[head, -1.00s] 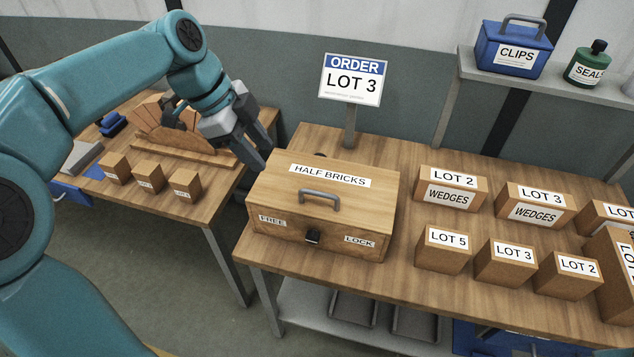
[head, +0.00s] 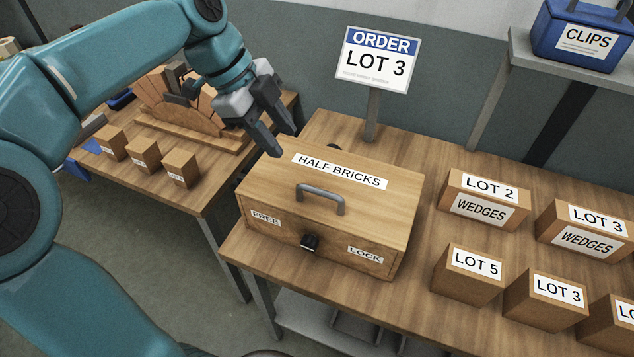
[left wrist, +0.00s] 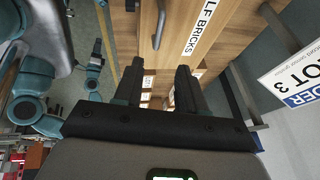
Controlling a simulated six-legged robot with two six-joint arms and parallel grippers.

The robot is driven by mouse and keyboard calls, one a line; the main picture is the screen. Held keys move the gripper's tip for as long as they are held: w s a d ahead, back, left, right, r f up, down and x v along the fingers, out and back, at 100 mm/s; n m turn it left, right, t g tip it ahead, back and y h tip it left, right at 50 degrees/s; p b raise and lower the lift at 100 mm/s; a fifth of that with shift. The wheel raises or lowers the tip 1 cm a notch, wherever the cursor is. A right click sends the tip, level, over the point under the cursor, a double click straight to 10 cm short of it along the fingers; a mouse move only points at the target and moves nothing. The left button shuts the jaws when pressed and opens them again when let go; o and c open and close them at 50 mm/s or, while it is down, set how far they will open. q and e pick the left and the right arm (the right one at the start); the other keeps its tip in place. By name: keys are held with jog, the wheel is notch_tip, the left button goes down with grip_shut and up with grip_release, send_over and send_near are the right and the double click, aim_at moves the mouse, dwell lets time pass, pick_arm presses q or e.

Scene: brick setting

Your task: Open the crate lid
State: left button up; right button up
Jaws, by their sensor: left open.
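The wooden crate (head: 290,232) stands on the right-hand table with its lid (head: 270,180) down. The lid bears the label HALF BRICKS and a grey handle (head: 322,196). On the front is a dark latch (head: 310,242) between the labels FREE and LOCK; it sits nearer FREE. My left gripper (head: 284,142) is open and empty, above the back left corner of the lid, apart from the handle. In the left wrist view its two fingers (left wrist: 160,88) are spread, and the lid and handle (left wrist: 159,28) show beyond them. My right gripper is not in view.
An ORDER LOT 3 sign (head: 377,62) stands behind the crate. Labelled boxes (head: 484,200) stand to its right. The left table (head: 205,190) holds a brick arch (head: 195,105) and small blocks (head: 180,168). A shelf (head: 560,68) with a blue CLIPS box is at upper right.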

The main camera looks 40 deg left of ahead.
aim_at(318, 190)
pick_arm(q)
jog(key=x, duration=1.3)
jog(key=shift+s+d+f, duration=0.1)
jog(key=shift+s+d, duration=0.05)
jog(key=shift+w+f, duration=0.3)
jog(key=shift+f, duration=0.05)
jog(key=shift+s+d+r, duration=0.1)
jog(key=shift+s+r, duration=0.05)
jog(key=shift+s, duration=0.15)
jog(key=shift+w, duration=0.1)
grip_shut()
